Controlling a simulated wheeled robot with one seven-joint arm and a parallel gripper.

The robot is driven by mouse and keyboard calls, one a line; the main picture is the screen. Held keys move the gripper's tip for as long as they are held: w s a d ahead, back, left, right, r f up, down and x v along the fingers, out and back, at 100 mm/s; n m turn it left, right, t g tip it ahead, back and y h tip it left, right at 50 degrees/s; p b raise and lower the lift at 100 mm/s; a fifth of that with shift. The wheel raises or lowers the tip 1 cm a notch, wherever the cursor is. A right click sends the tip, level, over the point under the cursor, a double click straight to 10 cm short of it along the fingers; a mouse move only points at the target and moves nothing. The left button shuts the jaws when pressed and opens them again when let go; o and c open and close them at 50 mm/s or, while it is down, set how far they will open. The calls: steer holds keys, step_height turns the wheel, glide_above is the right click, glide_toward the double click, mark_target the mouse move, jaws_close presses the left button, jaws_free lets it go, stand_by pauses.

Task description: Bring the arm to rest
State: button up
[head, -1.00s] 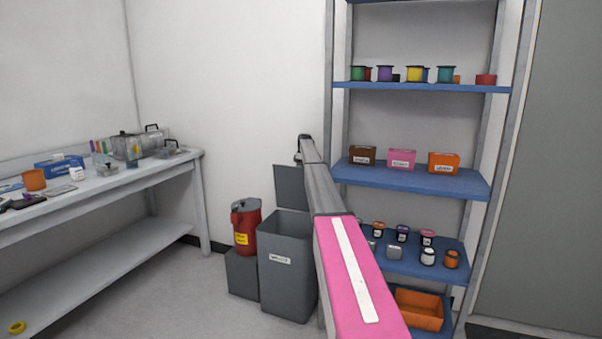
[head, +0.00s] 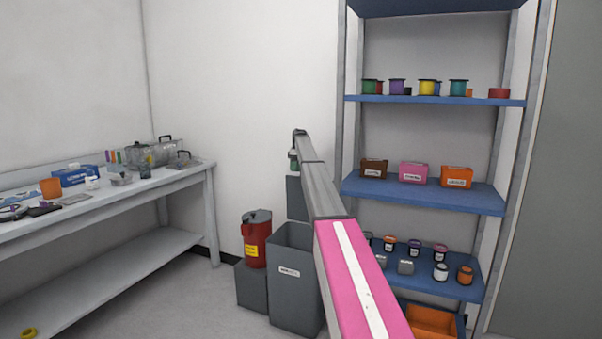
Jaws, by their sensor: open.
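My arm, with a pink section nearest the camera and grey links beyond, reaches forward and slightly left across the head view. My gripper (head: 294,164) hangs at the far end of the arm, small and partly hidden by the last link. It is open, in the air in front of the white wall, above the grey bin (head: 293,291). A small greenish patch shows at the gripper; I cannot tell what it is.
A blue shelf rack (head: 424,193) with spools, small boxes and jars stands right of the arm. A red can (head: 256,240) sits left of the bin. A white workbench (head: 180,180) with several items runs along the left. Floor between is clear.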

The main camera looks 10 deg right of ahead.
steer(key=shift+s+a+r, duration=0.1)
steer(key=shift+a+r, duration=0.1)
steer(key=shift+a, duration=0.15)
